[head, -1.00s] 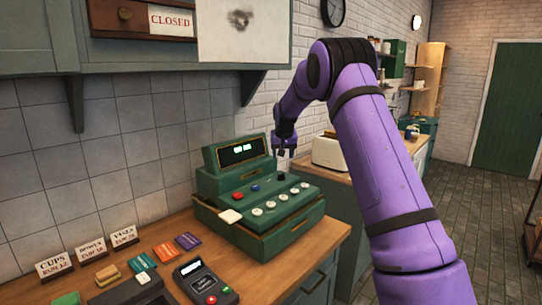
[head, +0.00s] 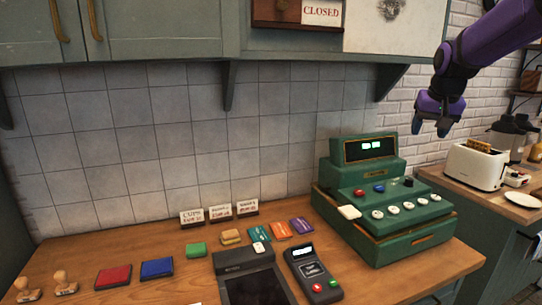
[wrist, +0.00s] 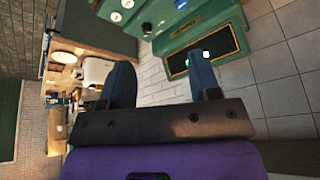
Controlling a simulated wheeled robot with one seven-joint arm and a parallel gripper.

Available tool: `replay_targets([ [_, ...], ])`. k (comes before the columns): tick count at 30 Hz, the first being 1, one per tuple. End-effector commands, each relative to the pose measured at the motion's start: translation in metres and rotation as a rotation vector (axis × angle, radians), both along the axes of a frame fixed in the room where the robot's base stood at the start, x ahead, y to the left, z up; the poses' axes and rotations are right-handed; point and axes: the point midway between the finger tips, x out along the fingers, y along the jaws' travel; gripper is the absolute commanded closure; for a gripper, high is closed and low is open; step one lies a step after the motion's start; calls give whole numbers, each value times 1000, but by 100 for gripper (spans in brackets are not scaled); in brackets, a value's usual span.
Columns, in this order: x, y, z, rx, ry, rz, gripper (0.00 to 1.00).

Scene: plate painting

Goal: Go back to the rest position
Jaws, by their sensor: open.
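My gripper (head: 431,126) hangs at the upper right in the head view, on the end of my purple arm. It is above and to the right of the green cash register (head: 385,205), apart from it. In the wrist view the two dark fingers (wrist: 162,88) are spread with nothing between them. The register's lit display (wrist: 200,60) shows beyond the fingers in that view. Most of the arm lies outside the head view.
The wooden counter (head: 150,235) holds a card reader (head: 311,275), a dark tablet (head: 252,280), red and blue ink pads, stamps and small signs. A white toaster (head: 476,166) stands on the right counter. Cabinets (head: 160,30) hang above.

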Motion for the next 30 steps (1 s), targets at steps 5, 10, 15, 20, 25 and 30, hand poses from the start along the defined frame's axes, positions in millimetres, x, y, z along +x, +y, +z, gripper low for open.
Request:
replay_targets([
  [5, -65, 25, 20, 0, -12, 48, 43],
  [10, -126, 46, 27, -3, -20, 93, 43],
  [15, -187, 64, 24, -7, -26, 139, 43],
  [20, -243, 77, 13, -16, -34, 180, 43],
  [25, -296, 87, -5, -26, -39, 223, 43],
  [30, -330, 93, -23, -33, -42, 250, 43],
])
